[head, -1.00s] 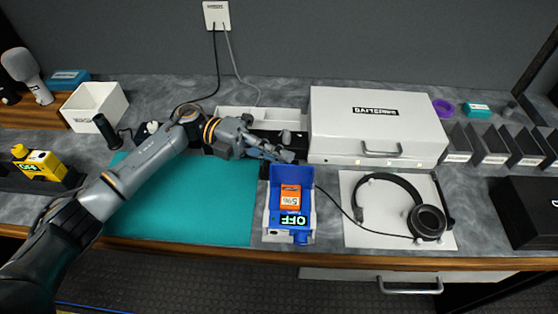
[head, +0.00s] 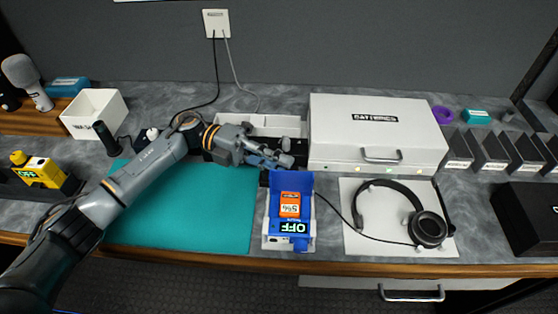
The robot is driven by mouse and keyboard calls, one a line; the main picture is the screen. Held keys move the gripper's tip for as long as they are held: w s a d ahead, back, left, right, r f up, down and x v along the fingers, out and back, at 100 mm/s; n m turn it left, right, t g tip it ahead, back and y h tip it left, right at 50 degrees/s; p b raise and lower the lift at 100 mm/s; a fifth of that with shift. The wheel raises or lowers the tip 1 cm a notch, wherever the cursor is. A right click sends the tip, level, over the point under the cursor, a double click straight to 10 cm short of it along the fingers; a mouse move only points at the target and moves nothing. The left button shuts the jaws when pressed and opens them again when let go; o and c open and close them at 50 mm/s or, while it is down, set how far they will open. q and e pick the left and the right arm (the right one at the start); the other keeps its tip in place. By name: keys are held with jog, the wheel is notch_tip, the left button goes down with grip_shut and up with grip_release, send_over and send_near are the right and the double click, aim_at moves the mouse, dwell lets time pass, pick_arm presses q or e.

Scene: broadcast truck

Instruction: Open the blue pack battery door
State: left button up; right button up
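The blue pack (head: 276,217) stands in a pale holder at the counter's front edge, right of the teal mat. An orange block marked with a percentage (head: 290,204) shows in its upper part, and a display reading OFF (head: 295,227) is near its front. My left gripper (head: 280,163) is just behind the pack's back edge, with its fingers low over it. A bit of blue shows by the fingers; I cannot tell whether it is the door or whether they touch it. The finger gap is too small to judge. My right gripper is out of view.
A white case (head: 375,130) with a handle stands behind to the right. Headphones (head: 405,205) lie on a white mat right of the pack, their cable beside it. The teal mat (head: 190,215) under my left arm is clear. A yellow pack (head: 42,170) stands at far left.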

pick_arm(q)
jog(key=v, duration=1.1)
jog(key=shift+w+a, duration=0.15)
jog(key=shift+a, duration=0.25)
